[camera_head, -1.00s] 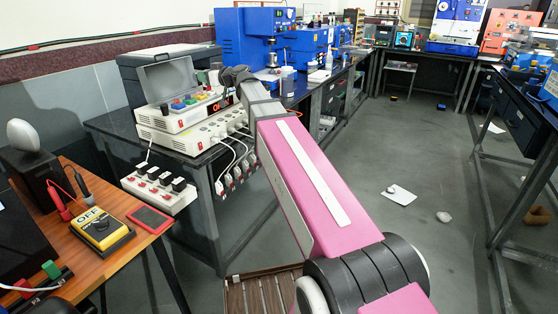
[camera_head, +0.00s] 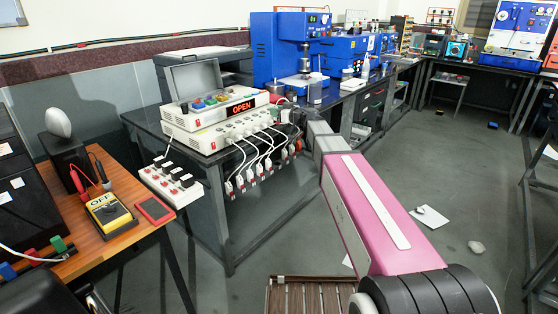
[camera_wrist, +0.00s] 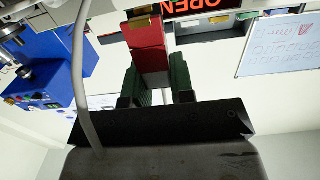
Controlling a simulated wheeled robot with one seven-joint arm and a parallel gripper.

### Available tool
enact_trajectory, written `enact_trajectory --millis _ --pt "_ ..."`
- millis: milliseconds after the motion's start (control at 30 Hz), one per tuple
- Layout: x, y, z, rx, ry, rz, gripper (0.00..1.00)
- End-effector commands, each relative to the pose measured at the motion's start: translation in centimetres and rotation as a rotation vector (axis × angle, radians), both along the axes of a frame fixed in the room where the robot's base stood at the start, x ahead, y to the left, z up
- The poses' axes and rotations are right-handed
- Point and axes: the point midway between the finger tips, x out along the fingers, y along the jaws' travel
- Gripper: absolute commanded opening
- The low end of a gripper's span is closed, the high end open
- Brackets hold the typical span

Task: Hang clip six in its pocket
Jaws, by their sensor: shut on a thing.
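The cell tester (camera_head: 215,128) is a cream box on the dark bench at left centre, its display reading OPEN. Several white clips (camera_head: 240,182) with red marks hang on white leads in a row below its front edge. My gripper (camera_head: 293,140) is at the right end of this row; its fingertips are too small to make out there. In the wrist view my gripper (camera_wrist: 158,88) has dark green fingers shut on a red clip (camera_wrist: 150,62). A grey lead (camera_wrist: 82,85) runs past at left. The clip numbers and pockets cannot be told apart.
A white strip with black plugs (camera_head: 170,185) sticks out at the bench's left corner. A wooden table (camera_head: 105,235) with a yellow meter stands at left. Blue machines (camera_head: 290,50) stand behind the tester. The floor to the right is mostly open, with white scraps.

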Motion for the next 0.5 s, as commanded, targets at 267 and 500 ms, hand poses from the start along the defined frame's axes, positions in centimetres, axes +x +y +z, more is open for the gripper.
enact_trajectory --millis 267,500 --pt "0.0 0.0 -6.0 0.0 0.003 0.0 0.0" --pt "0.1 0.0 -11.0 0.0 0.003 0.0 0.0"
